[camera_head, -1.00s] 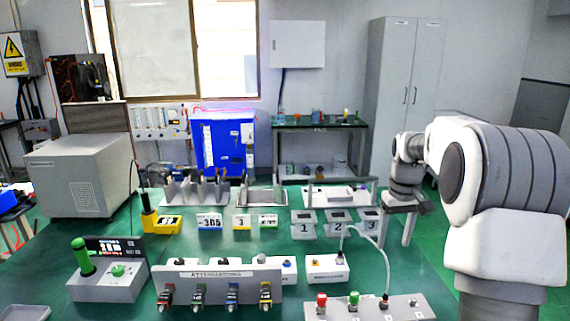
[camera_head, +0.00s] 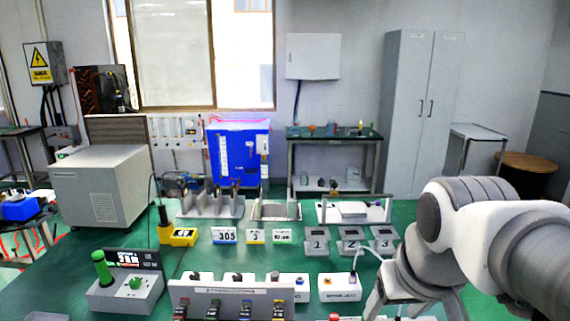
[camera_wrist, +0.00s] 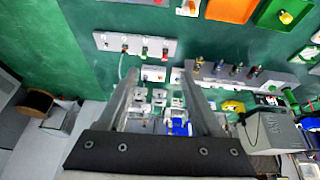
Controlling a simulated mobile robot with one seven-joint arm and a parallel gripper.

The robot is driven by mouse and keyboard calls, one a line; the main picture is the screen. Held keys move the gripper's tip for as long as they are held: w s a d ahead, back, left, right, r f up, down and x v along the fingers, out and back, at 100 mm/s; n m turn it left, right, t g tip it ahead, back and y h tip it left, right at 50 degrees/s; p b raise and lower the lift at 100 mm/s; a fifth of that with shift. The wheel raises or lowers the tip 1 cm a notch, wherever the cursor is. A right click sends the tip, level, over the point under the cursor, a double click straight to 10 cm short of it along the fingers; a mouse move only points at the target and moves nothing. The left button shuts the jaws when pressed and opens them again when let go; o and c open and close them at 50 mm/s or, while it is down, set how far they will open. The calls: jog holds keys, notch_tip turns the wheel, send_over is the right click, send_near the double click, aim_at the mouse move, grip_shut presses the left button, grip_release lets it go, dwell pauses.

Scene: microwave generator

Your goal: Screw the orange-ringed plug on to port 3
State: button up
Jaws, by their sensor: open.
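A grey rack (camera_head: 225,289) at the front holds a row of coloured plugs, cut off by the lower edge. The rightmost plug (camera_head: 278,307) looks yellow to orange; I cannot tell whether it is the orange-ringed one. The rack (camera_wrist: 240,82) also shows in the wrist view. A grey panel with small red, green and dark connectors (camera_wrist: 135,45) lies at its upper left. Its port numbers are too small to read, so I cannot pick out port 3. My gripper (camera_wrist: 160,77) is open and empty, apart from rack and panel. In the head view my arm hides most of that panel.
A green-knobbed meter box (camera_head: 125,293) stands left of the rack. Number stands, including one marked 3 (camera_head: 382,245), sit behind it. A white box with a cable (camera_head: 338,288) is right of the rack. An orange tray (camera_wrist: 230,10) shows in the wrist view.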

jog(key=shift+t, duration=0.4)
jog(key=s, duration=0.1)
jog(key=s+f, duration=0.1)
jog(key=s, duration=0.1)
jog(key=s+a, duration=0.1)
jog(key=shift+s+f, duration=0.15)
jog(key=shift+c, duration=0.3)
jog(key=n+g+h+p, duration=0.3)
jog(key=n+p, duration=0.7)
jog(key=n, duration=1.6)
send_over(396, 318)
jog(key=s+a, duration=0.4)
jog(key=a, duration=0.1)
notch_tip(396, 318, down, 16)
jog(key=b+x, duration=0.1)
jog(key=x, duration=1.6)
jog(key=shift+b, duration=0.4)
grip_shut()
